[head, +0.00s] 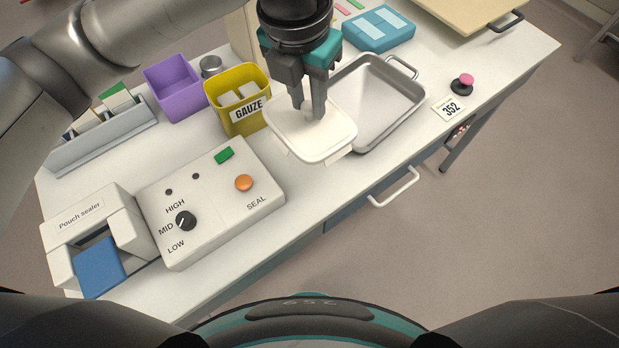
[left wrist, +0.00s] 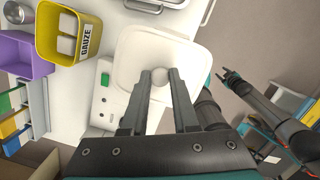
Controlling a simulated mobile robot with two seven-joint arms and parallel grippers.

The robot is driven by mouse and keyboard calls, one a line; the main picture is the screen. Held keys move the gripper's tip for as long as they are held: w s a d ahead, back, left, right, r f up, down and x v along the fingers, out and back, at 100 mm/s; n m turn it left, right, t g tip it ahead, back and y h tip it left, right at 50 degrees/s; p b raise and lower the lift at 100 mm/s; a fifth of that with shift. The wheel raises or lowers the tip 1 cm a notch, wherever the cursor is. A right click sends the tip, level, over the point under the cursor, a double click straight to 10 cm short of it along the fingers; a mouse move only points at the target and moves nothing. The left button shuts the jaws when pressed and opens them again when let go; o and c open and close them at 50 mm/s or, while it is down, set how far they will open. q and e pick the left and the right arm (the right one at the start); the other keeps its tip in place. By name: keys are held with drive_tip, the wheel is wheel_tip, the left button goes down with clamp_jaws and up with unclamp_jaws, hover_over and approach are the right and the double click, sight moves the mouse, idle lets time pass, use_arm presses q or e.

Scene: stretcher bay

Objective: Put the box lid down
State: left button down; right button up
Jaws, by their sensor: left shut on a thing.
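The white box lid (head: 335,145) is a rounded rectangle with a round knob on top. My left gripper (head: 311,112) is shut on the knob and holds the lid roughly level. In the head view the lid covers part of the table and the left end of the metal tray; its height above them is hard to judge. The left wrist view shows the fingertips (left wrist: 160,75) on either side of the knob, with the lid (left wrist: 140,45) beyond. My right gripper (left wrist: 229,76) shows small at the right of the left wrist view, its fingers apart, away from the lid.
The metal tray (head: 417,104) stands right of the lid. A yellow gauze bin (head: 232,119) and purple bin (head: 172,84) stand left. The pouch sealer's control box (head: 215,205) is in front-left. A pink button (head: 464,82) and a 352 tag (head: 450,108) lie right. Some table front is clear.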

use_arm(q)
wheel_tip(320, 180, down, 20)
drive_tip(key=b, duration=0.3)
idle(0.3)
drive_tip(key=c, duration=0.7)
unclamp_jaws()
drive_tip(key=shift+f, duration=0.1)
drive_tip(key=r, duration=0.4)
drive_tip(key=s+r+p, duration=0.1)
drive_tip(key=r, duration=0.3)
drive_tip(key=a+r+p, duration=0.1)
drive_tip(key=r, duration=0.3)
drive_tip(key=shift+s+r, duration=0.1)
drive_tip(key=shift+s, duration=0.2)
